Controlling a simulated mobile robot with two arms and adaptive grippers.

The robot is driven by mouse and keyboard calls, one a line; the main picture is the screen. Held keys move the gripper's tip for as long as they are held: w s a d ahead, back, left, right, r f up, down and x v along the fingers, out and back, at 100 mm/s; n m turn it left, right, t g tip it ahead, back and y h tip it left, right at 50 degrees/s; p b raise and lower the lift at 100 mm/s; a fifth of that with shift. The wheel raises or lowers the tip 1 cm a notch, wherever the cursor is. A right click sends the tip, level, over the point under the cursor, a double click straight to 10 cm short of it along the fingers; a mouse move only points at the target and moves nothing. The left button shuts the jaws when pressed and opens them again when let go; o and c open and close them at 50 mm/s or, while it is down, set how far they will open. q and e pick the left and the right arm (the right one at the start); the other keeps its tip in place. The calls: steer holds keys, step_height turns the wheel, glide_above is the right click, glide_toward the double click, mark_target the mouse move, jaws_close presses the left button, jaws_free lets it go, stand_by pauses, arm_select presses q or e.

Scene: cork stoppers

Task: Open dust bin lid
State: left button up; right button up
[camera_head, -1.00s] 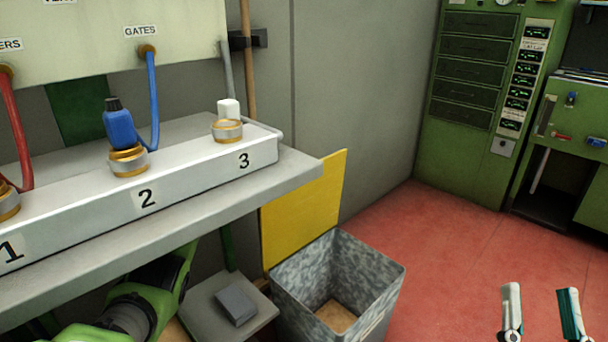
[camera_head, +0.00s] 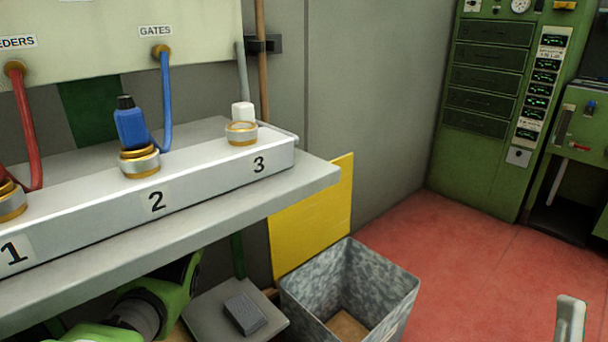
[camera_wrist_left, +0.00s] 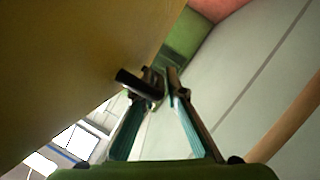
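The dust bin (camera_head: 360,290) is a mottled grey square box below the shelf's right end. Its yellow lid (camera_head: 315,215) stands up at the back, so the bin is open. My left arm comes in low under the shelf; its gripper is hidden in the head view. In the left wrist view my left gripper (camera_wrist_left: 163,78) has its fingertips close together, beside a large yellow-brown surface (camera_wrist_left: 70,70) that looks like the lid. A dark piece overlaps the tips; whether anything is held is unclear. One finger of my right gripper (camera_head: 570,322) shows, with nothing against it.
The grey shelf (camera_head: 100,270) carries a numbered white block (camera_head: 205,190) above my left arm. A low grey slab (camera_head: 205,310) with a small grey block (camera_head: 245,314) lies left of the bin. Red floor (camera_head: 450,270) is clear to the right; a green cabinet (camera_head: 480,170) stands behind.

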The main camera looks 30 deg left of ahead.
stand_by(0.3)
arm_select(q)
steer(key=v, duration=0.7)
steer(key=shift+s, duration=0.2)
steer(key=shift+a, duration=0.15)
